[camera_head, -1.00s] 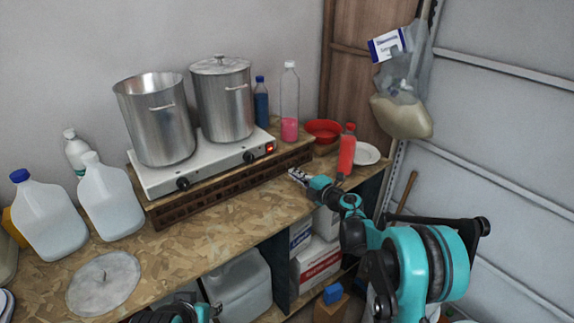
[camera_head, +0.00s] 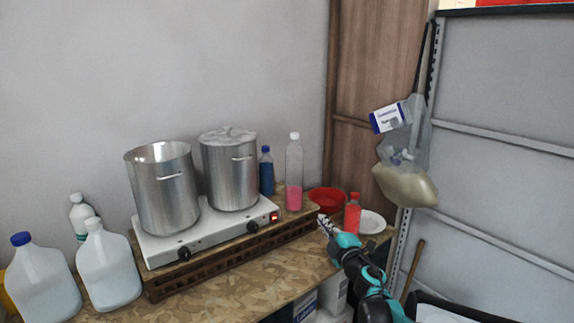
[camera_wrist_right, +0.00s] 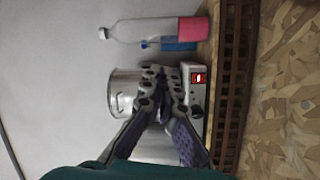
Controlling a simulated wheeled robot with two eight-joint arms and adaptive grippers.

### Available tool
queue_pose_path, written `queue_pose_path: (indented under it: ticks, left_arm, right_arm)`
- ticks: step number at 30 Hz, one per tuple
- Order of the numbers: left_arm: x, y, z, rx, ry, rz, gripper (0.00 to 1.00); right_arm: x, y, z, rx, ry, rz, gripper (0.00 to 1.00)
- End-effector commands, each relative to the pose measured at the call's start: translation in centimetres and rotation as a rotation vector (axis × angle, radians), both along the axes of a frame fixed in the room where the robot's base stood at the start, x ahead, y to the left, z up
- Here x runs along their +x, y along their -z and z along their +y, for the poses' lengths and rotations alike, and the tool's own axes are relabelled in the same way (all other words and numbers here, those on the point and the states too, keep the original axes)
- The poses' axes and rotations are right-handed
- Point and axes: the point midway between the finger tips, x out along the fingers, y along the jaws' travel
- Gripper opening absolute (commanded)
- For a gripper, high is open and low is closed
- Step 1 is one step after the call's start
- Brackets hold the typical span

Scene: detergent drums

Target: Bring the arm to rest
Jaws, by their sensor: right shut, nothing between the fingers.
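My right gripper (camera_head: 326,224) is shut and empty. In the head view it is by the right end of the hot plate's wooden stand, left of the red bottle (camera_head: 352,213). In the right wrist view its fingertips (camera_wrist_right: 163,88) come together, with the hot plate, a pot and bottles behind them. My right arm comes in from the bottom right. My left gripper does not show in the head view now.
A white hot plate (camera_head: 151,249) with an open pot (camera_head: 166,200) and a lidded pot (camera_head: 232,175) stands on a slatted wooden stand. Jugs stand at left. A clear bottle with pink liquid (camera_head: 294,198), a red bowl (camera_head: 326,205) and a white plate (camera_head: 373,222) are at right. The front worktop is clear.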

Motion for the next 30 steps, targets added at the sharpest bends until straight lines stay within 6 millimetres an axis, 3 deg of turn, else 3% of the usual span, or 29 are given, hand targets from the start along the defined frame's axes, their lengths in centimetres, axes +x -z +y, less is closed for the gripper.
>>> queue_pose_path:
  ticks: [1,5,8,12,16,21,25,30]
  left_arm:
    - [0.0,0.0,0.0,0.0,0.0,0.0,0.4]
    - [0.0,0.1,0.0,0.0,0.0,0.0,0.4]
    - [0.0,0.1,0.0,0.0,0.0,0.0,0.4]
    - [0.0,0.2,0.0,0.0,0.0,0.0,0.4]
    - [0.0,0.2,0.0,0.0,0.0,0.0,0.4]
    - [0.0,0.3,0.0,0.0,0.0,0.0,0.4]
    - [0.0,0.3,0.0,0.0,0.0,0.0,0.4]
    - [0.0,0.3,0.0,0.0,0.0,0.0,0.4]
  right_arm:
    - [-1.7,-2.1,-1.7,0.081,0.079,0.011,0.0]
    - [-6.1,-4.6,-6.5,0.3,0.284,0.079,0.0]
    - [-10.5,-4.1,-9.5,0.462,0.43,0.171,0.0]
    - [-17.9,-0.5,-11.9,0.677,0.607,0.354,0.0]
    - [-25.7,4.9,-11.7,0.854,0.737,0.575,0.0]
    - [-34.5,11.4,-8.9,1.011,0.824,0.858,0.0]
    - [-38.5,14.0,-7.0,1.067,0.846,0.999,0.0]
    - [-40.2,15.1,-5.9,1.09,0.851,1.063,0.0]
